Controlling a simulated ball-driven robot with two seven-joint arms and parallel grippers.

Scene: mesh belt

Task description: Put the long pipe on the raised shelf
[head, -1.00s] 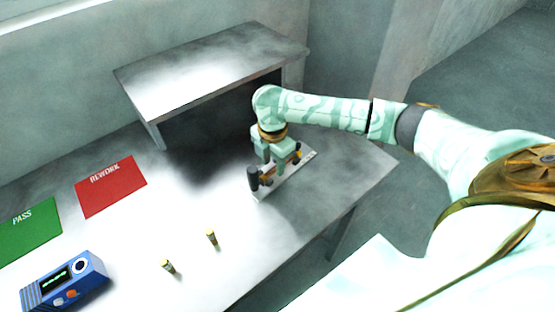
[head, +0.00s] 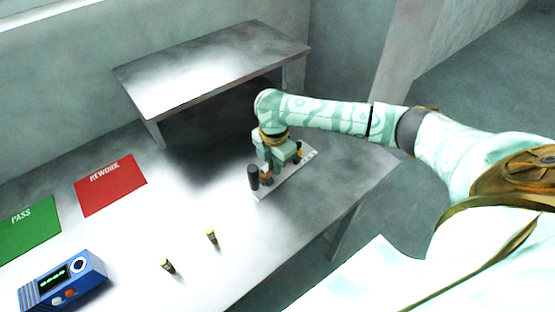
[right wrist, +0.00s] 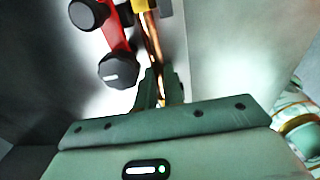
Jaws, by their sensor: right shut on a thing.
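The raised shelf (head: 215,68) is a grey metal platform on legs at the back of the table, and its top is bare. My right gripper (head: 270,176) is low over a pale rack strip (head: 290,184) on the table, in front of the shelf's right end. In the right wrist view my right gripper (right wrist: 160,98) is shut on a thin copper pipe (right wrist: 153,40), which stretches away between the fingers. Its far end runs out of that view. The pipe is mostly hidden by the gripper in the head view. My left gripper is not in view.
A dark cylinder (head: 253,177) stands at the strip's left end. A red part with black knobs (right wrist: 117,40) is close beside the pipe. Two small capped pieces (head: 211,236), a blue meter (head: 62,282), a red REWORK mat (head: 110,186) and a green PASS mat (head: 28,230) lie leftward.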

